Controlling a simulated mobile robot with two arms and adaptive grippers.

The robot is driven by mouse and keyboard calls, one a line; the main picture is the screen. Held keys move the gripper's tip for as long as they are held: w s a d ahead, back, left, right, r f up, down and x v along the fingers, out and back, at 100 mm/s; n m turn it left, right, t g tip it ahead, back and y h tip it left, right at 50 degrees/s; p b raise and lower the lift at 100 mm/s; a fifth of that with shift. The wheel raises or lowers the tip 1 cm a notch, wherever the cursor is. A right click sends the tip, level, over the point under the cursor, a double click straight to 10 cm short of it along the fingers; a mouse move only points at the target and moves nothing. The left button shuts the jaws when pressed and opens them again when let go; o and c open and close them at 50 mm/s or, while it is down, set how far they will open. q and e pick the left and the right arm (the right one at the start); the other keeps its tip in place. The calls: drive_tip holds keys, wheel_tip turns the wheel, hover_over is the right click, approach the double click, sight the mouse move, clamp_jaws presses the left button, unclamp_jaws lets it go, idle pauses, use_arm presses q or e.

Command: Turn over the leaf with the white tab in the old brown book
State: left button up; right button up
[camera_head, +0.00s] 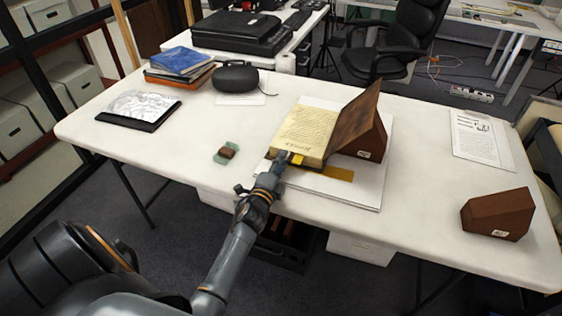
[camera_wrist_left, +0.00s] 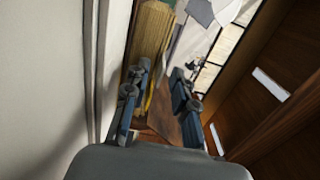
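The old brown book lies open in the head view. Its yellowed page block with handwriting (camera_head: 306,131) is on the left, and its brown cover (camera_head: 355,122) slants up on the right against a brown wedge. A yellow tab (camera_head: 297,159) shows at the block's near edge. I cannot make out a white tab. My left gripper (camera_head: 284,158) is at this near edge. In the left wrist view the gripper's two fingers (camera_wrist_left: 160,78) stand apart, with the page block (camera_wrist_left: 152,32) just beyond the left finger. I see no leaf held between them. My right gripper is not in view.
The book rests on a white board (camera_head: 369,192) with a gold strip. A second brown wedge (camera_head: 497,214) and a paper sheet (camera_head: 480,138) lie right. A small brown block (camera_head: 227,152) sits left. Stacked books (camera_head: 180,63) and a dark case (camera_head: 237,76) stand behind.

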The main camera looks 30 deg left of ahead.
use_arm(q)
clamp_jaws()
drive_tip(key=shift+r, duration=0.1)
